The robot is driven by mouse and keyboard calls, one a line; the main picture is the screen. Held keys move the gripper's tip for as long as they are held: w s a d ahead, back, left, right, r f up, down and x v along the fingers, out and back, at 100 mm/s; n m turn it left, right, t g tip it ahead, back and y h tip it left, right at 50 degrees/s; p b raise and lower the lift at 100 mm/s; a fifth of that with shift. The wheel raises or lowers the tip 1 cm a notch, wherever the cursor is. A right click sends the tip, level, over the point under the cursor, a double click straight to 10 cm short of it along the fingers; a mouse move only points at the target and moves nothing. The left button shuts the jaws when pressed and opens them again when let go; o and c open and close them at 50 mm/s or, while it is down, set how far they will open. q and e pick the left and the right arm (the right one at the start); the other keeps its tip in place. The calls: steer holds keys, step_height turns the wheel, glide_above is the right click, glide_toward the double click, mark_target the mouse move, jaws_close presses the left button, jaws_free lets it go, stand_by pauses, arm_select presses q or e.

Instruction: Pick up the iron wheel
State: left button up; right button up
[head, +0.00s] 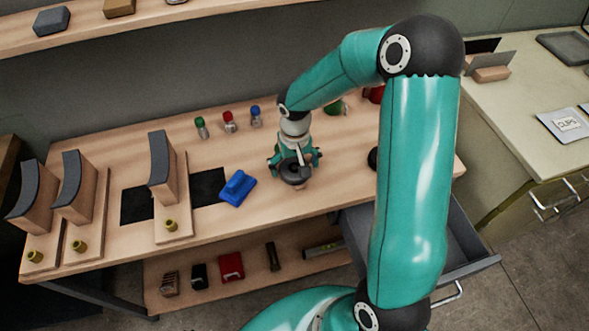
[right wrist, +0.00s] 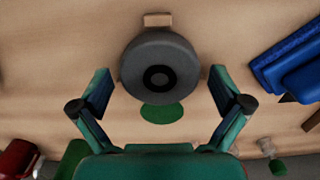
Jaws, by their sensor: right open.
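The iron wheel (right wrist: 152,77) is a dark grey disc with a black hub in the right wrist view. In the head view it is a dark round shape (head: 296,176) on the wooden workbench (head: 340,165), partly covered by my gripper. My right gripper (head: 294,166) points down over it. A small wooden piece (right wrist: 157,19) and a green disc (right wrist: 162,113) show at the wheel's edges. My left gripper is not in view.
A blue tool (head: 238,188) lies left of the gripper. Several small capped bottles (head: 228,122) stand behind. Curved blocks on wooden boards (head: 173,195) fill the bench's left. An open drawer (head: 466,245) is at the right; a lower shelf (head: 205,265) holds several items.

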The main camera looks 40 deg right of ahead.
steer(key=c, duration=1.6)
steer(key=shift+c, duration=0.2)
steer(key=shift+r, duration=0.15)
